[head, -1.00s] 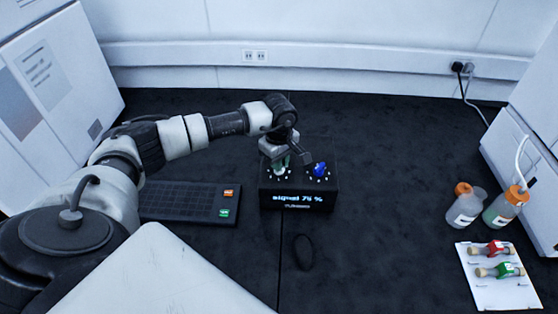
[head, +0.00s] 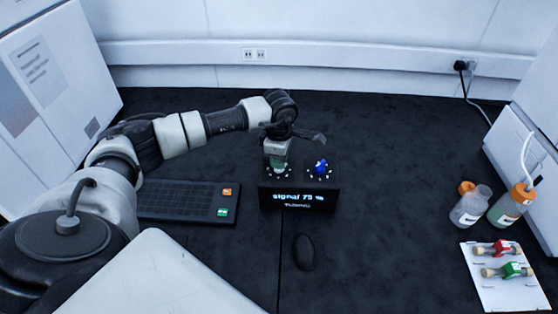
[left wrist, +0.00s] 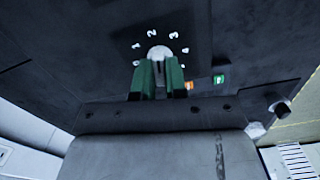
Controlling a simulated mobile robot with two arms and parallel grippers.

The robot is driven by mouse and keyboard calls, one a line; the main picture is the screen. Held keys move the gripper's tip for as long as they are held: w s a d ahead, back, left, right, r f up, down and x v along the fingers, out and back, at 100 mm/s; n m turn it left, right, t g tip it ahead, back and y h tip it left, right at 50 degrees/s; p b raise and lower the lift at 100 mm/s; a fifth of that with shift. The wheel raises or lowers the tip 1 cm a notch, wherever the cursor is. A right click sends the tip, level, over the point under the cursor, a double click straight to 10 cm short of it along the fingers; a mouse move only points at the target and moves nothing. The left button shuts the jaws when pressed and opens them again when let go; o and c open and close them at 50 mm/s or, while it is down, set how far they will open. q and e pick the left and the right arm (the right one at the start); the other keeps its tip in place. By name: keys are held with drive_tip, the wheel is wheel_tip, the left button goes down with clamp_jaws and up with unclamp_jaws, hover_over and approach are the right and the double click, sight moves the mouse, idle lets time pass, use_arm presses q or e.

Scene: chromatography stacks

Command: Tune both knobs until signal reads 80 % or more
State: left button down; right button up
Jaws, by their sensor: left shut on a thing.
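A black box (head: 268,199) stands on the dark bench with two knobs on top and a lit display (head: 298,197) on its front that appears to read "signal 75 %". The blue knob (head: 321,167) is on the right and free. The left knob is pale; in the left wrist view this knob (left wrist: 160,51) has a ring of white numbers around it. My left gripper (head: 277,162) points down over the left knob. Its green fingers are shut on that knob, hiding part of it. My right gripper is not in view.
A black keyboard (head: 180,200) with orange and green keys lies left of the box. A dark mouse (head: 304,252) lies in front. Bottles (head: 470,206) and a white tray (head: 482,290) with red and green clamped columns are at the right. The bench between is clear.

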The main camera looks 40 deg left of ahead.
use_arm(q)
drive_tip(key=shift+r+n, duration=0.1)
drive_tip(key=shift+n, duration=1)
drive_tip(key=c, duration=1.2)
unclamp_jaws()
drive_tip(key=shift+o, duration=0.2)
wheel_tip(320, 180, up, 11)
drive_tip(key=b, duration=0.1)
drive_tip(key=shift+b, duration=0.4)
drive_tip(key=shift+f, duration=0.2)
